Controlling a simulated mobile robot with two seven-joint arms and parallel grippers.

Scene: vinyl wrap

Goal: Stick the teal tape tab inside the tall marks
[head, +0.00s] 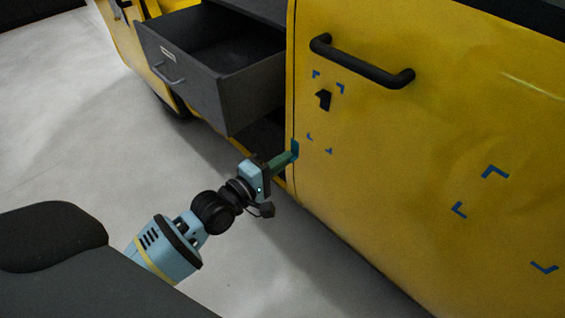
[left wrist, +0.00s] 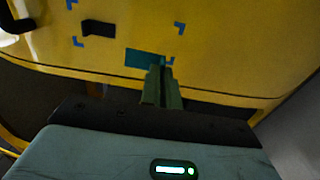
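The teal tape tab (head: 294,150) is at the fingertips of my left gripper (head: 288,157), close to the yellow panel's left edge. In the left wrist view the tab (left wrist: 143,57) is a flat teal rectangle, and the green fingers (left wrist: 161,82) are together at its lower edge. The tall marks (head: 329,150) are blue corners on the yellow panel, around a black latch (head: 323,98). The tab is left of and near the lower marks, not inside them in the head view. Whether it touches the panel I cannot tell. My right gripper is out of view.
A black handle (head: 362,62) sticks out above the tall marks. A second set of blue corner marks (head: 494,171) is farther right on the panel. An open grey drawer (head: 210,75) juts out left of the panel, above my left gripper. The floor is clear.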

